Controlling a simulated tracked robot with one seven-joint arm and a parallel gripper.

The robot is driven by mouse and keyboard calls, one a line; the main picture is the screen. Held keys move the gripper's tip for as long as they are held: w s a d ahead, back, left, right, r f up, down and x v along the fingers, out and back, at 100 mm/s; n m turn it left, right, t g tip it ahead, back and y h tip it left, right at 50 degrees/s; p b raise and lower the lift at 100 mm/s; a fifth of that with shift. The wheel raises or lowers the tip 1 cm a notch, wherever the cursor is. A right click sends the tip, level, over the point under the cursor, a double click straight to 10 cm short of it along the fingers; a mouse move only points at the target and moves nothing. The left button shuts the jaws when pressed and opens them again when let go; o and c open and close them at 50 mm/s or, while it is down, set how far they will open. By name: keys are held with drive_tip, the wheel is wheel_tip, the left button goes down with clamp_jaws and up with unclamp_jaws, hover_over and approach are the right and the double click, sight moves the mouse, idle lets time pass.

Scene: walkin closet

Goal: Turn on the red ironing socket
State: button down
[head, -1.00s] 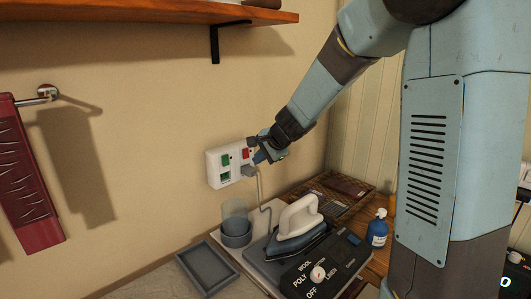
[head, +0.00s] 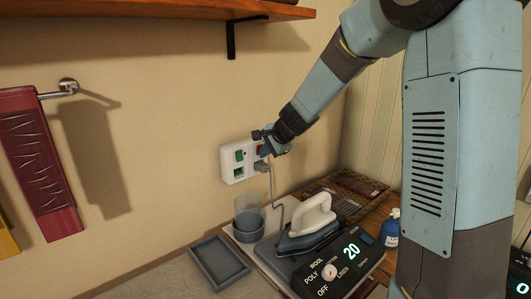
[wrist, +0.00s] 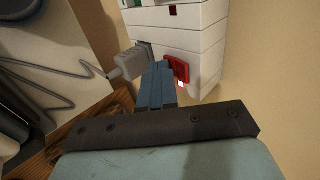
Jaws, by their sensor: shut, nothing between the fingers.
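A white double socket panel (head: 230,172) is on the wall, with a green switch (head: 239,155) on its left and a red switch (head: 261,150) on its right. The red switch is partly hidden by my gripper (head: 266,140). In the wrist view, the red switch (wrist: 181,69) stands out from the white panel (wrist: 190,35). My blue fingers (wrist: 158,72) are closed and empty, with their tips right beside the red switch; I cannot tell if they touch. A grey plug (wrist: 130,62) sits in the socket beside the fingertips.
A cord runs down toward the iron (head: 308,228) and its black control box (head: 335,268), whose display shows 20. A wooden shelf (head: 150,22) is above.

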drive_tip(key=shift+r, duration=0.15)
drive_tip(key=shift+r, duration=0.7)
drive_tip(key=shift+s+d, duration=0.1)
drive_tip(key=shift+s+d, duration=0.1)
drive_tip(key=shift+s, duration=0.15)
drive_tip(key=s+d+f+v, duration=0.1)
drive_tip(key=v, duration=1.1)
drive_tip(key=shift+s, duration=0.25)
drive_tip(key=shift+f, duration=0.1)
